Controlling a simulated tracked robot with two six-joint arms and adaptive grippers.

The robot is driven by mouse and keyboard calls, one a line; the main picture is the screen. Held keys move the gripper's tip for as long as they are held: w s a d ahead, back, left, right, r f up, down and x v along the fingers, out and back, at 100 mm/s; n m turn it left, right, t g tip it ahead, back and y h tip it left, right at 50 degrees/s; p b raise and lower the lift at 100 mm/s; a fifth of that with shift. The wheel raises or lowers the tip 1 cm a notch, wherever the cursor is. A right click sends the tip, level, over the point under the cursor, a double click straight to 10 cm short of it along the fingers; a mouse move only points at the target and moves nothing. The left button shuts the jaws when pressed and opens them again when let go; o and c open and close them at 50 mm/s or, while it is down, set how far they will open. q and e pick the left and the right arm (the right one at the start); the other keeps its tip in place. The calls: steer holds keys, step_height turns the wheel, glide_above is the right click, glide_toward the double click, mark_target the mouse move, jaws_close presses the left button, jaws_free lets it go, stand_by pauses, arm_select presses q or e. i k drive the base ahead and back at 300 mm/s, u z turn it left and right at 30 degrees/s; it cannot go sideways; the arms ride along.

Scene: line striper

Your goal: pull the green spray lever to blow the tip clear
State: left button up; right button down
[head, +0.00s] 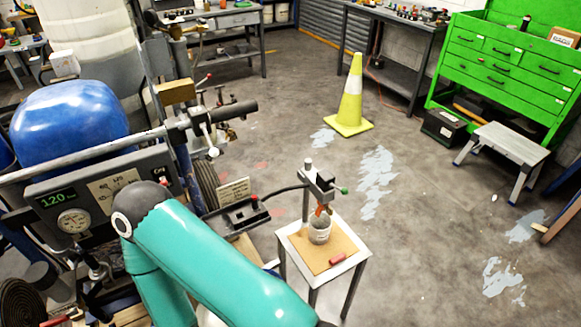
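A small green-tipped lever (343,190) sticks out to the right from a grey spray head (318,182). The head is clamped on a short post above a small square stand (296,246). An orange tip (322,210) points down from the head, over or into a light cup (319,232); I cannot tell which. A teal arm of mine crosses the lower left and runs out at the bottom edge. Neither of my grippers is in view, and nothing of mine is seen touching the green lever.
The striper machine (95,190), with a blue tank (68,120), fills the left. A red block (338,258) lies on the stand. A yellow cone (351,98), a step stool (503,150) and a green tool cabinet (510,70) stand behind. Floor right of the stand is clear.

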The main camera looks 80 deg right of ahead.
mark_target(344, 191)
steer(key=z, duration=0.5)
steer(key=i, duration=0.15)
steer(key=u, duration=1.35)
steer(key=k, duration=1.7)
steer(key=z, duration=1.05)
steer(key=k, duration=0.45)
steer(key=z, duration=0.4)
